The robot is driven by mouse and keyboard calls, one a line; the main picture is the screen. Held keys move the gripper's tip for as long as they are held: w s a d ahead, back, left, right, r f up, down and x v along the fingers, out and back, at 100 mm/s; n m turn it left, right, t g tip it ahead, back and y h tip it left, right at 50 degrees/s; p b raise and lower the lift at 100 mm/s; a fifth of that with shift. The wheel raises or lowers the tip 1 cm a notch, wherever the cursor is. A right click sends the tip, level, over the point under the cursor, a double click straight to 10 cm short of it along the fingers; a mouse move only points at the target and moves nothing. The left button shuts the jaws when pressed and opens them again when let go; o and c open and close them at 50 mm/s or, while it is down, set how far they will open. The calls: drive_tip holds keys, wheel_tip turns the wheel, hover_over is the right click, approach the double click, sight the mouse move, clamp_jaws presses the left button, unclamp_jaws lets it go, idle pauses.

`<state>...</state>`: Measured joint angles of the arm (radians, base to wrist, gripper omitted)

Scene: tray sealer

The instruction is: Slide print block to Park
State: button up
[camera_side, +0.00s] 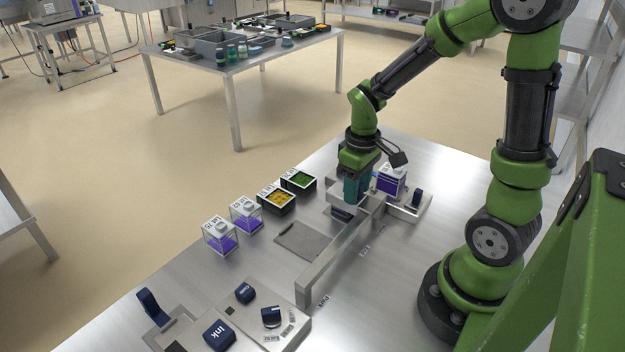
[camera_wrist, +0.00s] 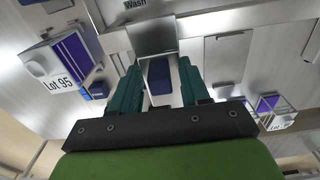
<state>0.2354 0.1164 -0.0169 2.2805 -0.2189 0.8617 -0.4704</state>
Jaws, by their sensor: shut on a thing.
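My gripper (camera_side: 357,188) points down at the far end of the metal rail, with teal fingers. In the wrist view my gripper (camera_wrist: 159,84) has a dark blue piece (camera_wrist: 158,74) between its fingers, which I take as the print block's grip. The grey metal print block (camera_side: 334,194) sits low beside the rail, partly hidden by the fingers and the rail. A straight metal rail (camera_side: 335,262) runs from there toward the near left. A "Wash" label (camera_wrist: 135,4) shows in the wrist view.
A purple-filled container (camera_side: 391,181), marked "Lot 95" (camera_wrist: 61,84) in the wrist view, stands close right of my gripper, near a dark blue lever (camera_side: 417,198). Left are a flat grey plate (camera_side: 302,240), yellow and green trays (camera_side: 277,201) and two purple cups. A knob panel (camera_side: 262,318) lies near-left.

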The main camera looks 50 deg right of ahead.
drive_tip(key=shift+s+a+f, duration=0.1)
drive_tip(key=shift+a+f, duration=0.05)
drive_tip(key=shift+a, duration=3.35)
drive_tip(key=shift+w+a+f, duration=0.1)
drive_tip(key=shift+a+f, duration=0.05)
drive_tip(key=shift+a, duration=3.35)
drive_tip(key=shift+s+a+f, duration=0.1)
drive_tip(key=shift+a+f, duration=0.05)
drive_tip(key=shift+a, duration=3.35)
drive_tip(key=shift+c, duration=0.2)
drive_tip(key=o, duration=0.5)
drive_tip(key=shift+c, duration=0.2)
wheel_tip(320, 180, up, 7)
drive_tip(key=shift+a+r, duration=0.15)
drive_tip(key=s+d+r+m+t+y, duration=0.2)
drive_tip(key=s+d+r+m+t, duration=0.1)
drive_tip(key=s+d+r+t, duration=0.2)
drive_tip(key=d+r+t, duration=0.2)
drive_tip(key=d+r, duration=0.2)
drive_tip(key=d, duration=0.1)
drive_tip(key=shift+d+r+m, duration=0.35)
drive_tip(key=shift+r+m, duration=0.05)
